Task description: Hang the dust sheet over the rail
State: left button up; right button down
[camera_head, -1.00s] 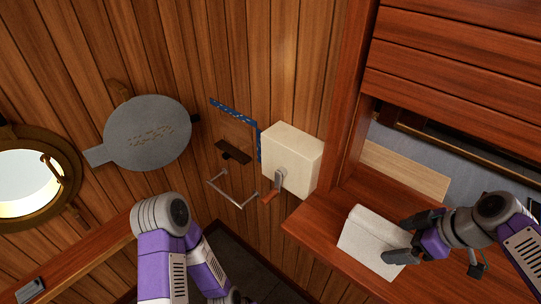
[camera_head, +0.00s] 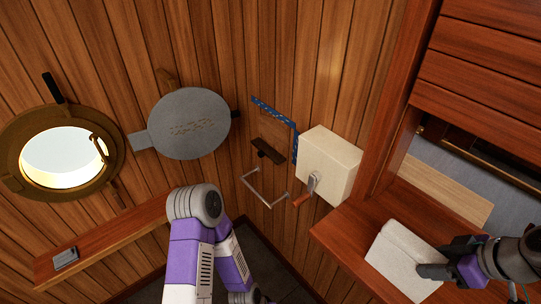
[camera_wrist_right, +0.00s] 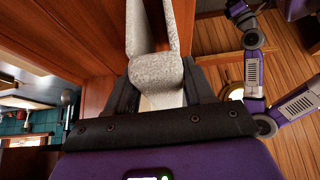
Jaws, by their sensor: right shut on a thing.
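The dust sheet (camera_head: 402,258) is a folded off-white cloth at the counter on the right. My right gripper (camera_head: 438,270) is shut on its right side. In the right wrist view, the speckled pale sheet (camera_wrist_right: 157,75) rises from between the two dark fingers (camera_wrist_right: 160,98). I cannot tell whether the sheet touches the counter. The rail (camera_head: 264,196) is a thin metal bar on two brackets on the plank wall, left of the sheet and apart from it. My left arm is bent at the lower middle of the head view; its gripper is out of sight.
A cream box (camera_head: 329,163) with a red-handled lever (camera_head: 306,192) is on the wall right of the rail. A dark wooden bracket (camera_head: 267,151) is above the rail. A round grey plate (camera_head: 190,124) and a porthole (camera_head: 64,155) are further left. The red-brown counter (camera_head: 340,236) has an edge near the sheet.

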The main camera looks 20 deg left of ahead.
jog(key=shift+r, duration=0.15)
jog(key=shift+r+p, duration=2)
jog(key=shift+r, duration=0.95)
jog(key=shift+f, duration=0.15)
